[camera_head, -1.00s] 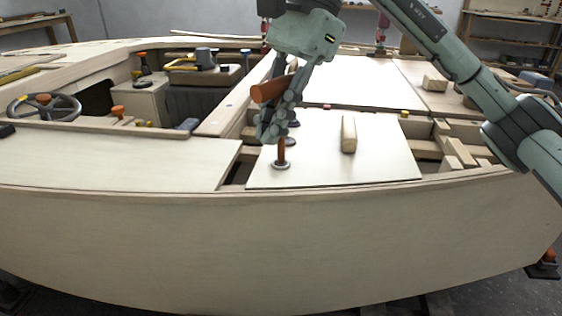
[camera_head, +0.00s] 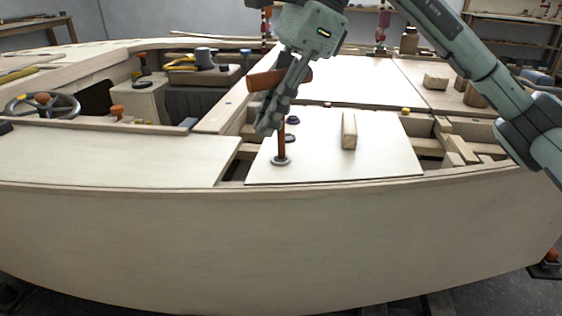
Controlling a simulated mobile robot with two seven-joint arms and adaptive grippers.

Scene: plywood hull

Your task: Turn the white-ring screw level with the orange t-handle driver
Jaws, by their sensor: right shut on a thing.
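The orange T-handle driver (camera_head: 265,80) has its crossbar between the fingers of my right gripper (camera_head: 272,118), which is shut on it. I cannot tell whether the shaft's tip is seated in the screw. Two more dark round heads (camera_head: 291,138) (camera_head: 293,120) sit behind the shaft. My left gripper is not in view.
A wooden block (camera_head: 349,131) stands on the panel to the right of the driver. A yellow knob (camera_head: 405,111) and wooden framing lie at the panel's right. A steering wheel (camera_head: 43,106) is at the far left. The pale deck (camera_head: 110,160) at left is clear.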

